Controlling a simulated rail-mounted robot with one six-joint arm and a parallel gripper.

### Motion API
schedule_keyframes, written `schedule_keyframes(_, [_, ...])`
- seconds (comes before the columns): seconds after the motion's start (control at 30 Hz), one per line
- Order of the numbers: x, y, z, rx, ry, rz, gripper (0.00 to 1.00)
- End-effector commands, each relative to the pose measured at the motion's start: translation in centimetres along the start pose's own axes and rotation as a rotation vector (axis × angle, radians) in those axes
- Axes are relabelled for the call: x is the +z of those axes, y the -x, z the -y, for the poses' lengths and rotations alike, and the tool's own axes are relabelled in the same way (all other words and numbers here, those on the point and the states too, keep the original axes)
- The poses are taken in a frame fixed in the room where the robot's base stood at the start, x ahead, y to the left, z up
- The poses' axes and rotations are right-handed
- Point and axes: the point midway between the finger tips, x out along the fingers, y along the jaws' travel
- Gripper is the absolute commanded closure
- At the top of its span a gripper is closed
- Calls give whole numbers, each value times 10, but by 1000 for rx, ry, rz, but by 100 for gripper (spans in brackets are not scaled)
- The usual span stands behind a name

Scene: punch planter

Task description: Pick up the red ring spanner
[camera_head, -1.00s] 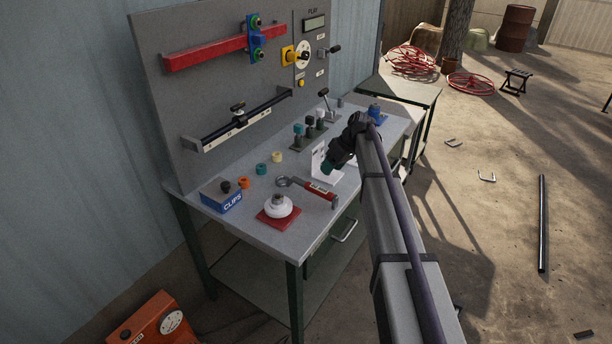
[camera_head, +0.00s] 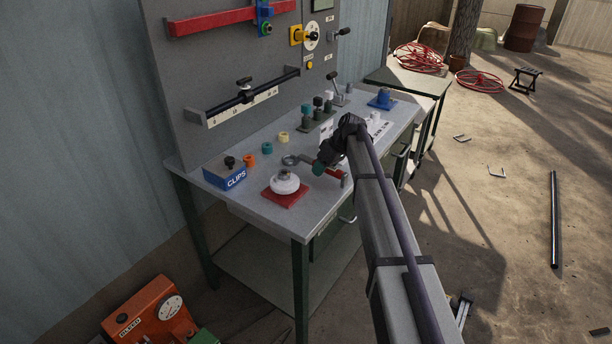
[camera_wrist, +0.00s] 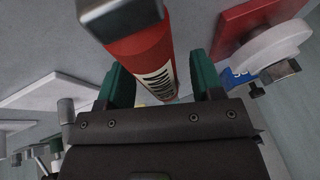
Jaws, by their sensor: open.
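The red ring spanner lies on the grey workbench (camera_head: 240,200). In the wrist view, the red handle (camera_wrist: 138,50), with a striped label, shows large between the two green fingers of my open gripper (camera_wrist: 160,68). The fingers stand apart on either side of the handle. I cannot tell whether they touch it.
A white round knob on a red plate (camera_head: 272,198) stands left of my gripper. A blue clips box (camera_head: 225,178) and several small coloured rings lie farther left. A stand with several pegs (camera_head: 312,122) is behind. The upright panel (camera_head: 190,80) bounds the back.

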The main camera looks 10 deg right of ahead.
Motion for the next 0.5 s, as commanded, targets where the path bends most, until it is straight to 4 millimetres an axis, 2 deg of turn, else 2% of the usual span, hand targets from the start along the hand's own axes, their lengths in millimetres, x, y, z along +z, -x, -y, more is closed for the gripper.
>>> schedule_keyframes(0.03, [1, -4, 0, 0, 0, 0, 39])
schedule_keyframes(0.2, [0, -1, 0, 0, -1, 0, 40])
schedule_keyframes(0.5, [0, -1, 0, 0, -1, 0, 69])
